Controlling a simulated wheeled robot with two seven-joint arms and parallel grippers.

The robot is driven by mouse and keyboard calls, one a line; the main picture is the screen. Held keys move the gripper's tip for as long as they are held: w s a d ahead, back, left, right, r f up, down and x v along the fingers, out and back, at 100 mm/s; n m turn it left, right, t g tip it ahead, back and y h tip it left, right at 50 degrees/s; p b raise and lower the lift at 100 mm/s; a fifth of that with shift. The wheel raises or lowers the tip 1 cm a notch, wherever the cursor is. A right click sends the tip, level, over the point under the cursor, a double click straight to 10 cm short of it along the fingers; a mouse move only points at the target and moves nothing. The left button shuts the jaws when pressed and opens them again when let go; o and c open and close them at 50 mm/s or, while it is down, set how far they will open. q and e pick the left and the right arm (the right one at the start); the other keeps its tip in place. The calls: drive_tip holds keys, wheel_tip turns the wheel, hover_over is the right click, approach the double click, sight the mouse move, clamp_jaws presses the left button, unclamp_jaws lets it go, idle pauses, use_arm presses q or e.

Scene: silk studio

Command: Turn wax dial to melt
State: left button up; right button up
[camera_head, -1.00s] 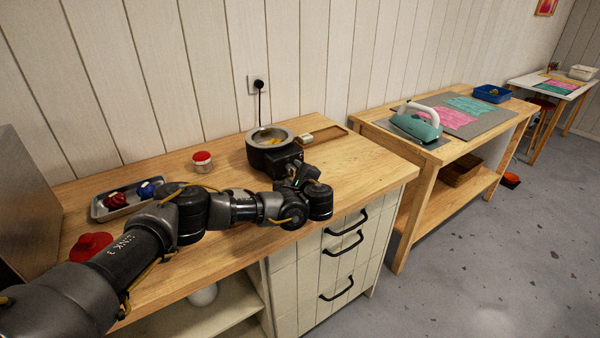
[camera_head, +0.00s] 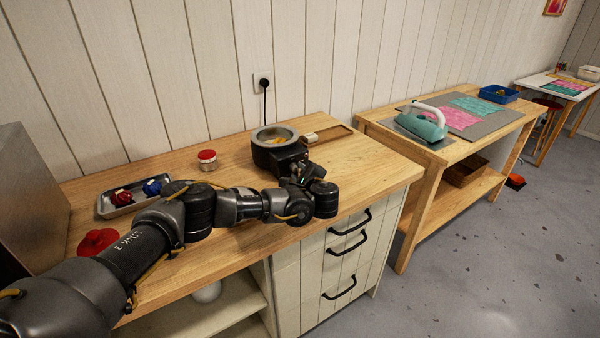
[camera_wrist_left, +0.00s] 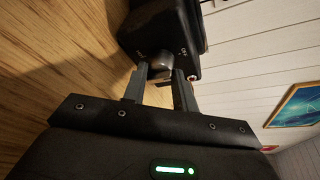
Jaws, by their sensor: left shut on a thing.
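The wax pot (camera_head: 277,142) stands on the wooden counter by the wall, with yellowish wax pieces inside. In the left wrist view its dark body (camera_wrist_left: 160,30) fills the top. The round grey dial (camera_wrist_left: 160,68) on its front sits between the two fingers of my left gripper (camera_wrist_left: 160,84), which is shut on it. The small markings beside the dial are too blurred to read. In the head view my left gripper (camera_head: 296,172) is at the pot's front side and the arm hides the dial. My right gripper is not in view.
A metal tray (camera_head: 112,212) with red and blue items, a red-lidded jar (camera_head: 207,160) and a red object (camera_head: 97,242) stand left on the counter. A brush-like block (camera_head: 312,138) lies near a wooden tray. An iron (camera_head: 425,122) stands on the right table.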

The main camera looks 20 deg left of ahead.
use_arm(q)
drive_tip(key=shift+r+m+g+p, duration=0.2)
drive_tip(key=shift+m+g+p, duration=0.2)
drive_tip(key=shift+m+p, duration=0.5)
drive_tip(key=shift+w+m+g+y+p, duration=0.15)
drive_tip(key=shift+m+g+y+p, duration=0.4)
drive_tip(key=shift+m, duration=0.75)
drive_tip(key=o, duration=1)
drive_tip(key=shift+f, duration=0.1)
drive_tip(key=shift+c, duration=0.2)
drive_tip(key=b+v, duration=0.1)
drive_tip(key=v, duration=1)
drive_tip(key=shift+w+b, duration=0.1)
drive_tip(key=shift+b, duration=0.25)
